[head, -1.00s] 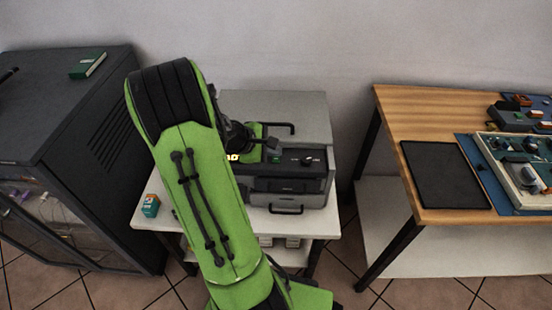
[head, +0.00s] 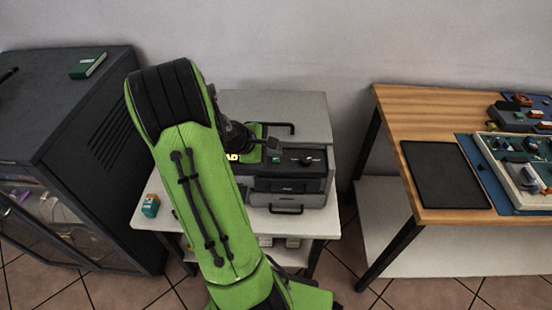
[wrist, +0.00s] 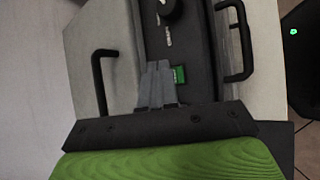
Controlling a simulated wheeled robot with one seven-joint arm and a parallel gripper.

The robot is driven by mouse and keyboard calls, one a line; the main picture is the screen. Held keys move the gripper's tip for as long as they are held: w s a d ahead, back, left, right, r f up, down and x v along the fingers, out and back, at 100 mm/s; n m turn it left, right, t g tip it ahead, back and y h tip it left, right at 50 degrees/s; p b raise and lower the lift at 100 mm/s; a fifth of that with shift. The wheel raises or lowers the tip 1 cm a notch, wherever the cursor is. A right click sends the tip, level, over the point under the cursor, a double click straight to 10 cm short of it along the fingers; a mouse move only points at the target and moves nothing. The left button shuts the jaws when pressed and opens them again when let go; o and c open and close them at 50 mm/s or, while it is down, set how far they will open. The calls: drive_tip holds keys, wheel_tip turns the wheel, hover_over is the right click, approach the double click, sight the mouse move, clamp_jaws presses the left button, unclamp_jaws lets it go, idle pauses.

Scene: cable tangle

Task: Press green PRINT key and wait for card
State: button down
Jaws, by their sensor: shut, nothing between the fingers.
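The grey and black printer (head: 318,165) stands on a white table against the wall. Its green key (head: 275,160) is on the dark front panel, right of a partly hidden display with yellow letters (head: 232,157). My gripper (head: 274,145) is shut and empty, with its fingertips at the panel close to the key. In the wrist view, my shut grey fingers (wrist: 158,68) are just left of the green key (wrist: 179,75), which is partly covered. I cannot tell whether they touch it. A black knob (wrist: 171,8) is further along the panel. No card is visible.
A small green and orange box (head: 150,206) lies at the white table's left. A dark cabinet (head: 100,150) stands left, with a green box (head: 88,66) on top. A wooden bench (head: 440,100) with a black mat (head: 444,175) stands right.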

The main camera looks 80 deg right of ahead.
sight(273, 161)
drive_tip(key=shift+f, duration=0.35)
drive_tip(key=shift+f+b, duration=0.3)
drive_tip(key=shift+f, duration=0.05)
idle(0.4)
drive_tip(key=shift+r, duration=0.1)
drive_tip(key=shift+r+p, duration=0.7)
drive_tip(key=shift+p, duration=0.2)
wheel_tip(273, 161, up, 5)
drive_tip(key=p, duration=0.5)
drive_tip(key=shift+r, duration=0.15)
idle(0.5)
